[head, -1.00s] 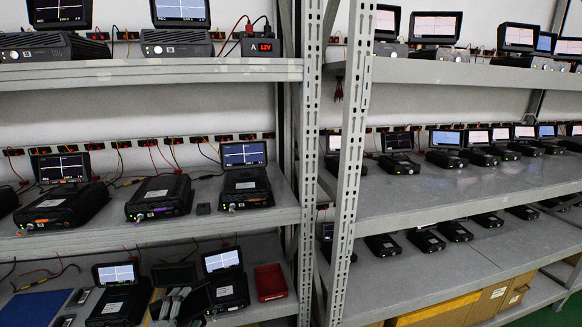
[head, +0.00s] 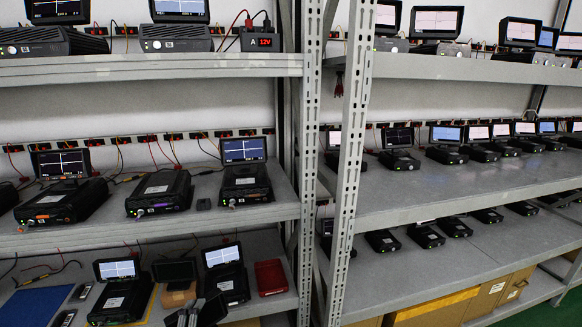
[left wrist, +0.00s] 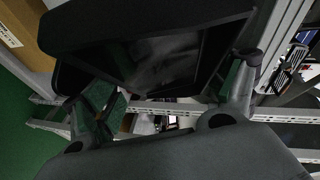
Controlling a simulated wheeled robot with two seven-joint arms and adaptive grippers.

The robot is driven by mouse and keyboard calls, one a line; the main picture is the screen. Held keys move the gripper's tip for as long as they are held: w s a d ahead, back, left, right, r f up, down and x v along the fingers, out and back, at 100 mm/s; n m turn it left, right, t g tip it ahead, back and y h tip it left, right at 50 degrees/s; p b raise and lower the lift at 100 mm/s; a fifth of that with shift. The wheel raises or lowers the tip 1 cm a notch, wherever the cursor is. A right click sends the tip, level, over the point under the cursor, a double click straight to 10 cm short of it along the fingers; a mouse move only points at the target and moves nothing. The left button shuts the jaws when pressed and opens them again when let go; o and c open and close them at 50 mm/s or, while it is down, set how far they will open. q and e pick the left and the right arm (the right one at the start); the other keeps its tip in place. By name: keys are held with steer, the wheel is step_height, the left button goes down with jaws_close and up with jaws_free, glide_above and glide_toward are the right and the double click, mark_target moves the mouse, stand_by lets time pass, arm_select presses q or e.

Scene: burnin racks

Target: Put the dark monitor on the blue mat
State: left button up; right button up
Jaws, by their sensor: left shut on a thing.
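My left gripper (head: 188,316) is at the bottom edge of the head view, in front of the lowest left shelf. It is shut on a dark monitor (head: 213,307), a black slab seen nearly edge-on. In the left wrist view the monitor's black, unlit screen (left wrist: 170,60) lies between the two fingers (left wrist: 165,100), tilted. The blue mat (head: 36,306) lies flat at the left end of the lowest shelf, left of the gripper and apart from it. No monitor stands on its visible part. My right gripper is not in view.
A blank-screened unit (head: 174,270) stands behind the gripper above a tan block (head: 178,294). Lit monitors on black units (head: 118,270) (head: 222,256) flank it. A red tray (head: 270,278) is at the right. The middle shelf (head: 150,232) overhangs, and a grey upright (head: 348,180) stands right.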

mark_target(216, 318)
arm_select(q)
steer(key=shift+y, duration=0.3)
steer(key=shift+s+d+f, duration=0.45)
steer(key=shift+d+f, duration=0.1)
steer(key=shift+d, duration=0.25)
steer(key=shift+s+d+f, duration=0.4)
steer(key=shift+d+f, duration=0.1)
steer(key=shift+d, duration=0.25)
